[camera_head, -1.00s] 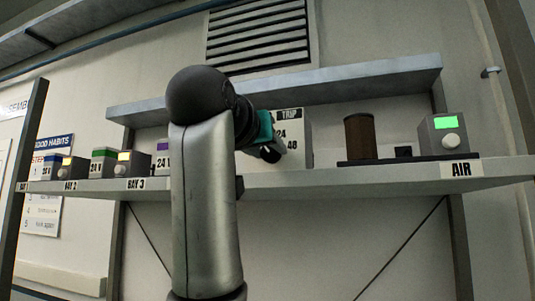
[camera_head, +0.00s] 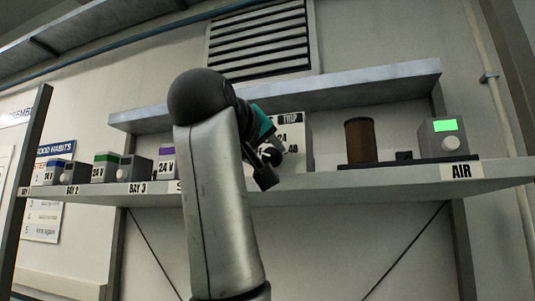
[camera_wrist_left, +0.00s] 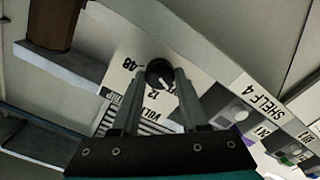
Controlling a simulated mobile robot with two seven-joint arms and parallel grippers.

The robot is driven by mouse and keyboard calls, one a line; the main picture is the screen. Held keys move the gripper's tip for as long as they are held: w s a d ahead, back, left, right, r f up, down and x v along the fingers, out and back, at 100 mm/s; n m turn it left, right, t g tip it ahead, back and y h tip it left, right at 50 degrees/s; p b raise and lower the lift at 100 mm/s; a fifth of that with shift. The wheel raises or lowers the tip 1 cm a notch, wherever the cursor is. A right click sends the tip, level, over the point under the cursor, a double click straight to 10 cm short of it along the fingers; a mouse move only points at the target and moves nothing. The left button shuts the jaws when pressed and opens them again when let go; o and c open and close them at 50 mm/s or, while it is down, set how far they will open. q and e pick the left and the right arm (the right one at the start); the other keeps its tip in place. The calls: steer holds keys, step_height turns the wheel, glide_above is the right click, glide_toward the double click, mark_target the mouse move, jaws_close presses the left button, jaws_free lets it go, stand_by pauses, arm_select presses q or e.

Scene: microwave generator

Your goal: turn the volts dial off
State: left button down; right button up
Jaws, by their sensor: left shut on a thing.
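The volts dial (camera_wrist_left: 160,73) is a round black knob on a white panel (camera_head: 297,130) marked TRIP, 24 and 48, on the shelf. In the left wrist view the panel (camera_wrist_left: 126,84) also shows 48, 12 and part of VOLTS. My left gripper (camera_wrist_left: 164,80) is shut on the dial, one finger on each side. In the head view my left gripper (camera_head: 267,165) is in front of the panel, tilted downward, and my arm covers the panel's left part. I cannot tell clearly which mark the dial points at. My right gripper is not in view.
The shelf (camera_head: 390,178) runs across the view. A brown cylinder (camera_head: 360,141) and a grey AIR box (camera_head: 443,138) with a lit green screen stand right of the panel. Grey boxes (camera_head: 134,169) with dark screens and 24 V boxes (camera_head: 105,167) stand left. An upper shelf (camera_head: 350,94) hangs above.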

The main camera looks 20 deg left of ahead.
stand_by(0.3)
arm_select(q)
steer(key=c, duration=0.7)
jaws_free()
steer(key=s+b, duration=1)
steer(key=s, duration=0.5)
steer(key=shift+s+a, duration=0.15)
steer(key=shift+a, duration=0.1)
